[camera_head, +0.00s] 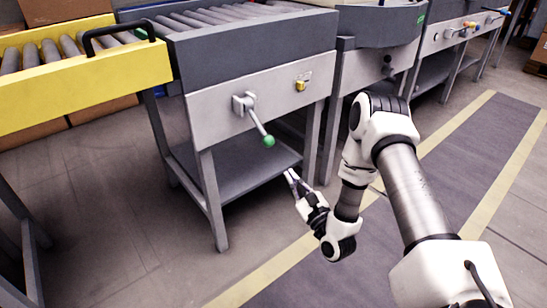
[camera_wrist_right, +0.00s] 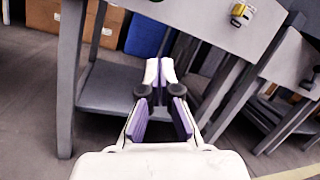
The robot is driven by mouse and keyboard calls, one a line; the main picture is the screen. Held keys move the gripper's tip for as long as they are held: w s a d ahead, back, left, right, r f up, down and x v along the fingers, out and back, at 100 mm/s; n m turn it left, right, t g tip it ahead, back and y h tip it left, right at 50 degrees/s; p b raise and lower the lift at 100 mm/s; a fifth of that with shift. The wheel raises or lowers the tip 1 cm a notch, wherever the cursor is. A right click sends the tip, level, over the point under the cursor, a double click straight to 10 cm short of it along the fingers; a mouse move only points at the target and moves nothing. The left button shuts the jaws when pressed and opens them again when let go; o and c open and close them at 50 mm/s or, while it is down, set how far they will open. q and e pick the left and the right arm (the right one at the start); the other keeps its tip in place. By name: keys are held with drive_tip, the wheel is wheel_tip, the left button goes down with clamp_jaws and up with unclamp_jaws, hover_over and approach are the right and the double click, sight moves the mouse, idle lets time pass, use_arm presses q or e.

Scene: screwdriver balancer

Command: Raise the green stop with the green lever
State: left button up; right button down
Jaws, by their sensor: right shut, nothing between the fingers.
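The green lever (camera_head: 257,122) is a metal arm on the grey front panel of the roller conveyor. It slants down to the right and ends in a green ball knob (camera_head: 268,141). My right gripper (camera_head: 291,176) is below and a little right of the knob in the head view, apart from it. Its fingers are together and empty, and they also show in the right wrist view (camera_wrist_right: 160,72). I cannot make out a green stop in either view. My left gripper is out of view.
A yellow knob (camera_head: 301,85) sits on the panel right of the lever. A lower shelf (camera_head: 240,168) and table legs stand behind my right gripper. A yellow conveyor section (camera_head: 80,82) with a black handle is at the left. More machines line the back right.

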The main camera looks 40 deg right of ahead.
drive_tip(key=a+f+b+x, duration=0.1)
drive_tip(key=b+x, duration=0.2)
drive_tip(key=x, duration=0.7)
drive_tip(key=r, duration=0.1)
drive_tip(key=s+r, duration=0.2)
drive_tip(key=shift+a+r+b, duration=0.35)
drive_tip(key=shift+a+b, duration=0.05)
wheel_tip(320, 180, up, 17)
drive_tip(key=s+n+g+p, duration=0.1)
drive_tip(key=g+p, duration=1.2)
drive_tip(key=p, duration=1.8)
drive_tip(key=shift+s+d+n+y, duration=0.2)
drive_tip(key=shift+s+n+y, duration=0.1)
drive_tip(key=shift+s+n, duration=0.15)
